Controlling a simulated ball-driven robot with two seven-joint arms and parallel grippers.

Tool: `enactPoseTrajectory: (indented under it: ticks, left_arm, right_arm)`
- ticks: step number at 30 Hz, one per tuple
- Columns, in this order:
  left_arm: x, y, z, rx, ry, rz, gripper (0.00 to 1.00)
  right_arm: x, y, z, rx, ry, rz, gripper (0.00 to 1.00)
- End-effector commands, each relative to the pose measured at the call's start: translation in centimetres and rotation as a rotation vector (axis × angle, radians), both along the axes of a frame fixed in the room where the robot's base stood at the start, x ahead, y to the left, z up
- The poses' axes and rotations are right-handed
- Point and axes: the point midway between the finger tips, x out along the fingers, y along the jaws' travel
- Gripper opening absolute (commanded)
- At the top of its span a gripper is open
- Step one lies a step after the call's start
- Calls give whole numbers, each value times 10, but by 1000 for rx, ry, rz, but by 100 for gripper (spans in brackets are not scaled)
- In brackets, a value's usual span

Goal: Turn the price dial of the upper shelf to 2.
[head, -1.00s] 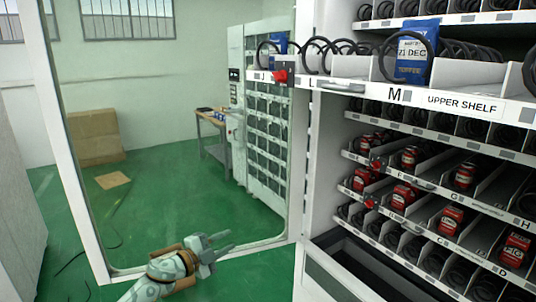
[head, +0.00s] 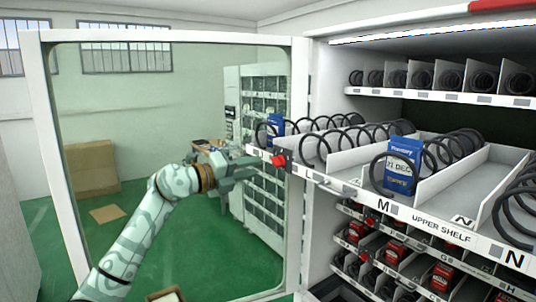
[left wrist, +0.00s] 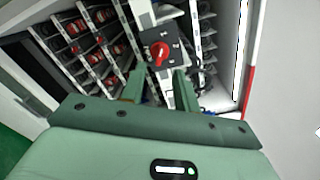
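The price dial (head: 279,160) is a red knob on a dark plate at the left front corner of the pulled-out upper shelf (head: 442,228). The dial also shows in the left wrist view (left wrist: 159,54), just beyond the fingertips; its numbers are too small to read. My left gripper (head: 252,170) is just left of the dial in the head view, apart from it. In the left wrist view its two green fingers (left wrist: 159,88) are spread, with nothing between them. My right gripper is not in view.
A blue box (head: 399,164) stands in a coil on the upper shelf, and another blue box (head: 276,124) is near the dial. Lower shelves hold several red items (head: 395,252). The open glass door's frame (head: 297,90) stands at the left of the machine.

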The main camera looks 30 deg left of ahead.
Motion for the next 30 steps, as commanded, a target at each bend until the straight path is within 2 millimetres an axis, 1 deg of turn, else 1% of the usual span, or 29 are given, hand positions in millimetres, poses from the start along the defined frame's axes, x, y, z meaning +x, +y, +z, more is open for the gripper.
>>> enactPoseTrajectory:
  ticks: [1,3,6,9,13,20,21,24,30]
  left_arm:
    - [10,-6,5,-3,0,-3,31]
    - [24,-11,4,-4,-1,-2,31]
    - [40,-17,3,-4,-1,-2,31]
    - [50,-21,2,-3,-1,-1,31]
    - [55,-23,0,0,0,-1,31]
    - [56,-24,-1,0,0,-1,31]
    - [56,-24,-1,0,0,-1,25]
    - [56,-24,-1,0,0,-1,0]
    - [56,-23,-1,1,0,-1,0]
  right_arm:
    - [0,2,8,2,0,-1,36]
    - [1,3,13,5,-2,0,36]
    - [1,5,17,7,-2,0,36]
    - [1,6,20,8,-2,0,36]
    - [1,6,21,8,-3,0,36]
    - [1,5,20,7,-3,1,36]
    - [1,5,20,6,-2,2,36]
    - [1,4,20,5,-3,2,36]
    - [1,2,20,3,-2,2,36]
